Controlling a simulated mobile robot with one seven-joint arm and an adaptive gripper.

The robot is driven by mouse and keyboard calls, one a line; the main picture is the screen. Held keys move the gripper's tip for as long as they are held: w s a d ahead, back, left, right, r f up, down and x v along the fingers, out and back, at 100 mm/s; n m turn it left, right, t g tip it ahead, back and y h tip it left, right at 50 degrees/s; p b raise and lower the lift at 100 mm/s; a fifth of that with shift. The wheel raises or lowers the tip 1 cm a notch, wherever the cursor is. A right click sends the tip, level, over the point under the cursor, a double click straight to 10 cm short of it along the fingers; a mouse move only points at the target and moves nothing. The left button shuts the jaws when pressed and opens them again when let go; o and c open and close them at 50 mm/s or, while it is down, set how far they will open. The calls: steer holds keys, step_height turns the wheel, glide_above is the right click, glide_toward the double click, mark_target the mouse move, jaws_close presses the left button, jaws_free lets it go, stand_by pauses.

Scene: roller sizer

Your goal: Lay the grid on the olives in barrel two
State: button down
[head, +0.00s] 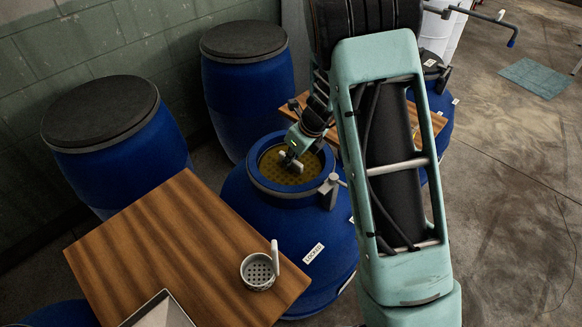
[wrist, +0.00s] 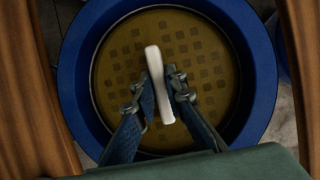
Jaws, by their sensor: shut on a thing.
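The open blue barrel (head: 300,225) stands at mid-picture with a "LOCKED" label on its side; no number is readable. Its round mouth (wrist: 76,85) fills the wrist view. Inside the mouth lies a yellow-brown disc patterned with small dark squares, which looks like the grid (wrist: 205,65), within the rim. A white bar, seemingly its handle (wrist: 154,70), stands over its middle. My gripper (head: 290,162) reaches down into the mouth and is shut on this bar, one finger on each side, in the wrist view (wrist: 161,90). I cannot tell whether the grid touches the olives, which are hidden.
A wooden board (head: 165,245) in front holds a perforated white ladle (head: 258,273) and a pale tray (head: 160,314). Two dark-lidded blue barrels (head: 115,150) (head: 247,80) stand behind. A grey fitting (head: 331,190) sits on the open barrel's right rim.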

mark_target(291, 167)
steer(key=shift+f, duration=1.5)
steer(key=shift+f+b, duration=0.1)
steer(key=shift+b, duration=0.2)
steer(key=c, duration=2)
jaws_free()
steer(key=shift+o, duration=0.2)
steer(key=shift+d+r, duration=0.1)
steer(key=shift+r, duration=0.4)
steer(key=p+v, duration=0.2)
steer(key=v, duration=0.9)
steer(key=shift+s, duration=0.15)
steer(key=shift+r, duration=0.1)
